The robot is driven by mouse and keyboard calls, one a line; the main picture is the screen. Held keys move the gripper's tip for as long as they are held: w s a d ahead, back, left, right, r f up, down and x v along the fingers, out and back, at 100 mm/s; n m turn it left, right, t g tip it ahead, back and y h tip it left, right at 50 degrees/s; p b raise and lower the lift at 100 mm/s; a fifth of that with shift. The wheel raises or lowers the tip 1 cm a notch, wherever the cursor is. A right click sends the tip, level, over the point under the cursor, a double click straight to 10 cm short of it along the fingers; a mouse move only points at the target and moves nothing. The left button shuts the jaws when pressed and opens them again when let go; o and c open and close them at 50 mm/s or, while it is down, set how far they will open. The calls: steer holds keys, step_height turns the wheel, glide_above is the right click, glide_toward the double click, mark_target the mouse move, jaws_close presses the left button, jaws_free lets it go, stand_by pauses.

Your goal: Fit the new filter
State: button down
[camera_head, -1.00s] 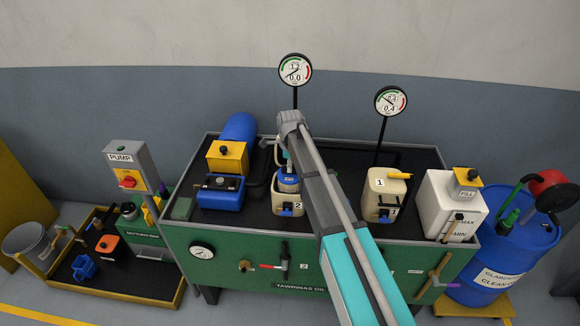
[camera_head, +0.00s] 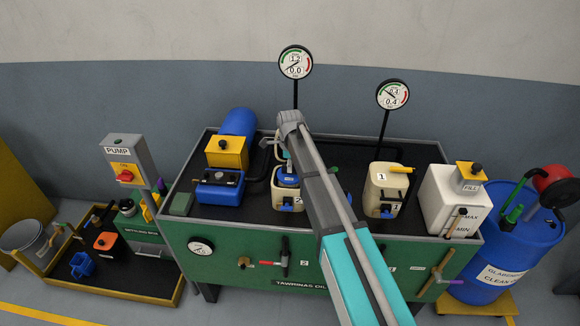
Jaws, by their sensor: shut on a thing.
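A blue filter (camera_head: 288,181) is at the top opening of the cream housing marked 2 (camera_head: 289,203), with only its upper part showing. My gripper (camera_head: 286,165) is above the housing and shut on the filter. The arm's end partly hides the fingers. A second cream housing marked 1 (camera_head: 377,196) stands to the right on the same bench, with a yellow handle on its top.
The green bench (camera_head: 232,258) has a dark top. A blue motor and yellow box (camera_head: 226,155) are left of housing 2; a white tank (camera_head: 446,207) is at the right end. Two gauges (camera_head: 295,62) stand behind on posts. A blue drum (camera_head: 505,240) is beyond the right end.

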steer(key=shift+f+b, duration=0.6)
steer(key=shift+f, duration=0.05)
steer(key=c, duration=0.6)
jaws_free()
steer(key=shift+r, duration=0.1)
steer(key=shift+r+p, duration=0.15)
steer(key=shift+p, duration=0.15)
step_height(320, 180, up, 18)
steer(key=p, duration=1.8)
